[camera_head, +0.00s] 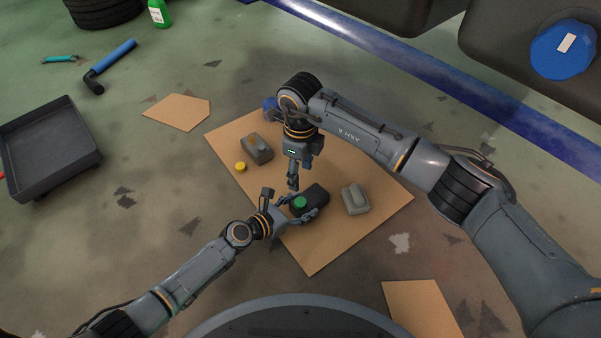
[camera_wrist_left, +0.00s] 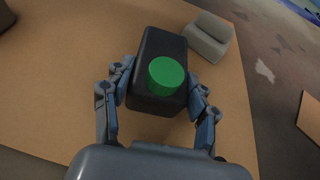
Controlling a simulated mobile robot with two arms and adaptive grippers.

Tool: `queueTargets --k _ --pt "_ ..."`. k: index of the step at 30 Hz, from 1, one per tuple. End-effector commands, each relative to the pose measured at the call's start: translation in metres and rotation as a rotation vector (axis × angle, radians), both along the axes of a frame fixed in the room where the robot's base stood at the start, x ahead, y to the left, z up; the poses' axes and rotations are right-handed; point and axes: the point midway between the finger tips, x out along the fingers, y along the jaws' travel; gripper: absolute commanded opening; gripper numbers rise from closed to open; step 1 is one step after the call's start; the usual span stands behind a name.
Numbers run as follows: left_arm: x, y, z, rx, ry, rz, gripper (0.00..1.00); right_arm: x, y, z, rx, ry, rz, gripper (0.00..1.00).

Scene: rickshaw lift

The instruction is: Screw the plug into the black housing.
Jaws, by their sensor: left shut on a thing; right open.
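The black housing (camera_head: 318,194) sits on a cardboard sheet, with a round green plug (camera_head: 300,203) on its top. In the left wrist view the housing (camera_wrist_left: 158,50) stands between my left fingers, and the green plug (camera_wrist_left: 166,76) covers the near part of its top. How deep the plug sits cannot be told. My left gripper (camera_head: 295,214) is shut on the housing from both sides. My right gripper (camera_head: 293,186) points down just above and behind the housing, apart from the plug. It is open and empty.
The cardboard sheet (camera_head: 330,250) also bears a grey block (camera_head: 355,199), a darker grey block (camera_head: 257,148) and a small yellow cap (camera_head: 240,167). A dark tray (camera_head: 45,150) stands at left. A blue-handled tool (camera_head: 112,62) lies on the floor. Open floor lies between tray and sheet.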

Motion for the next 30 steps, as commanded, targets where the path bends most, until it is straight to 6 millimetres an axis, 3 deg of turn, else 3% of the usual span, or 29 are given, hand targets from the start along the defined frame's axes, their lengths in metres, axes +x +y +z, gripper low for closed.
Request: queueTargets --k 2,3,6,20,30 --pt "0.000 0.001 0.000 0.001 0.000 0.002 0.00 0.000 0.000 0.000 0.000 0.000 0.000 0.56" --pt "0.000 0.001 0.000 0.001 0.000 0.002 0.66 0.000 0.000 0.000 0.000 0.000 0.000 0.56" --pt "0.000 0.001 0.000 0.001 0.000 0.002 0.84 0.000 0.000 0.000 0.000 0.000 0.000 0.56" --pt "-0.006 0.007 0.003 0.003 0.000 0.000 0.84 0.000 0.000 -0.001 0.000 0.000 0.000 0.56" --pt "-0.051 0.052 0.028 0.003 0.001 0.001 0.84 0.000 0.000 -0.001 0.000 0.000 0.000 0.56"
